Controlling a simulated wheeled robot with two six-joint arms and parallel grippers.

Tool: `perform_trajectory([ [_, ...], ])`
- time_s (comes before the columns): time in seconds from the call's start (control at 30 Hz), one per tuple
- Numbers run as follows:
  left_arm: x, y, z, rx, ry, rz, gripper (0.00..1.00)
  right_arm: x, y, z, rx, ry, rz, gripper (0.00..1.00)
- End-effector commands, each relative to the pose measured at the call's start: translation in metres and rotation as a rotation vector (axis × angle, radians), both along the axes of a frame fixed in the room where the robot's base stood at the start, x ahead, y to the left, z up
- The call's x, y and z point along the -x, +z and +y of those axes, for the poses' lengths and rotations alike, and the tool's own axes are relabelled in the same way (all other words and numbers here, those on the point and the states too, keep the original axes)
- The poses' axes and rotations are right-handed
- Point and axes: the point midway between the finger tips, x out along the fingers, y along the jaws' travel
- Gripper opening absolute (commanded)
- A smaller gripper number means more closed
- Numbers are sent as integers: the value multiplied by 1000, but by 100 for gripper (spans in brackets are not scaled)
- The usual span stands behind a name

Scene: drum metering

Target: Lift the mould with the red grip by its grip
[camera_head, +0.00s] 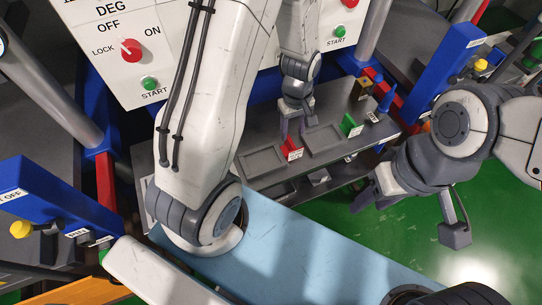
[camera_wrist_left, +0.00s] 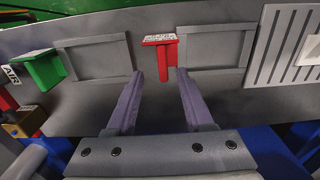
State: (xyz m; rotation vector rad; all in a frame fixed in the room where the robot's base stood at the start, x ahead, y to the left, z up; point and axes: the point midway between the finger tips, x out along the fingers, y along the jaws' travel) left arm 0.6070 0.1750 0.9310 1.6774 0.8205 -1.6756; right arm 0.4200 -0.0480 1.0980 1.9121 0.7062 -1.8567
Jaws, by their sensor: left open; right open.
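The red grip (camera_head: 290,147) with a white label stands on the grey bench between two shallow rectangular recesses. It also shows in the left wrist view (camera_wrist_left: 163,62), upright, near the middle. Which recessed plate it belongs to is hard to tell. My left gripper (camera_head: 293,132) points down just behind the red grip in the head view. In the left wrist view, its open fingers (camera_wrist_left: 160,76) lie to either side of the grip's lower stem, with gaps on both sides; nothing is held. My right gripper (camera_head: 366,194) is open and empty over the green floor, right of the bench.
A green grip (camera_head: 350,126) stands beside the right recess (camera_head: 321,142); the left recess (camera_head: 262,161) lies left of the red grip. A blue cone (camera_head: 387,102) stands at the bench's right end. A control panel (camera_head: 128,48) is behind. Slats (camera_wrist_left: 283,45) lie right in the wrist view.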

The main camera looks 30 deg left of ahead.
Motion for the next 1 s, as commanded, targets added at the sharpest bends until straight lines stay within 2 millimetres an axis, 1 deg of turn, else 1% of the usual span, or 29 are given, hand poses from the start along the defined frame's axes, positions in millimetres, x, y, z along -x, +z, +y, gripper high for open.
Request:
perform_trajectory([
  [0.07,2,-6,0,0,-1,5,52,0,2,0,0,0,0,47],
  [0.23,8,-29,-1,0,-2,9,52,0,9,0,0,0,0,47],
  [0.3,7,-40,-1,-1,-2,7,52,0,9,0,0,0,0,47],
  [0.4,6,-48,-1,-2,-1,4,52,0,10,0,0,0,0,47],
  [0.67,6,-52,0,-1,-1,0,52,0,10,0,0,0,0,47],
  [0.7,6,-52,0,-1,-1,0,49,0,10,0,0,0,0,47],
  [0.77,6,-52,0,-1,-2,0,26,0,10,0,0,0,0,47],
  [0.8,6,-52,0,-1,-2,0,10,0,10,0,0,0,0,47],
  [0.83,6,-52,0,-1,-2,0,0,0,10,0,0,0,0,47],
  [1.0,6,-51,0,-2,-2,1,0,0,10,0,0,0,0,47],
])
